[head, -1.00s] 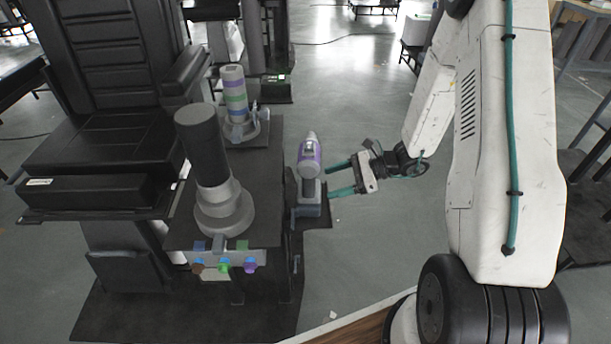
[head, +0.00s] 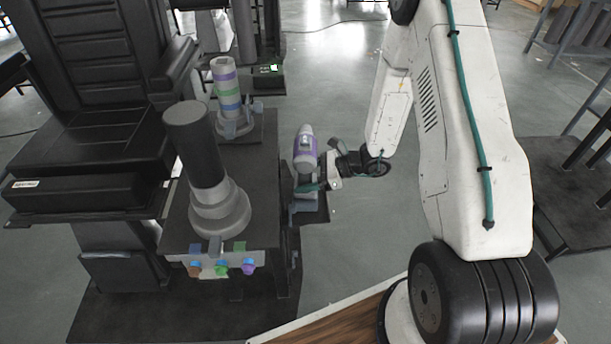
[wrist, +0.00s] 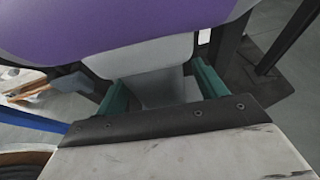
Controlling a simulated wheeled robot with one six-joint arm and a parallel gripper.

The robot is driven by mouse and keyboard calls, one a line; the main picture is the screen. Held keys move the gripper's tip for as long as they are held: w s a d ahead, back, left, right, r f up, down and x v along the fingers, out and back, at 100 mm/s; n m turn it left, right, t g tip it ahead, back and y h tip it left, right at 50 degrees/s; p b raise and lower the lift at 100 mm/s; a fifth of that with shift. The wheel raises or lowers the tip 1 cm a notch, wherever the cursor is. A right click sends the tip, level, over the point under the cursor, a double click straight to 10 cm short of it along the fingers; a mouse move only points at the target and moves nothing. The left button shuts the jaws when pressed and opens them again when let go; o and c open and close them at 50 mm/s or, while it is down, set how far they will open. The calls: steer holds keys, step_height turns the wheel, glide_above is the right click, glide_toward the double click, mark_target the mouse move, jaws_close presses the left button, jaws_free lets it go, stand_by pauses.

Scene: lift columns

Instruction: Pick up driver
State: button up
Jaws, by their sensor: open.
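The driver (head: 305,150) is purple and grey and stands upright in its holder (head: 309,207) at the right side of the black stand. In the wrist view its purple and grey body (wrist: 140,30) fills the top, with its grey handle (wrist: 158,86) below. My gripper (head: 311,187) is at the driver's handle, reaching in from the right. In the wrist view the green fingers of my gripper (wrist: 160,92) are open, one on each side of the handle. I cannot tell whether either finger touches it. The fingertips are partly hidden under the driver body.
The black stand (head: 257,170) carries a large dark and grey column (head: 196,150) and a smaller striped column (head: 227,95). Coloured knobs (head: 222,268) line its front. A black chair (head: 95,135) stands left. Floor is open behind the driver.

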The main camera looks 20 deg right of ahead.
steer(key=c, duration=1.5)
steer(key=shift+r, duration=0.1)
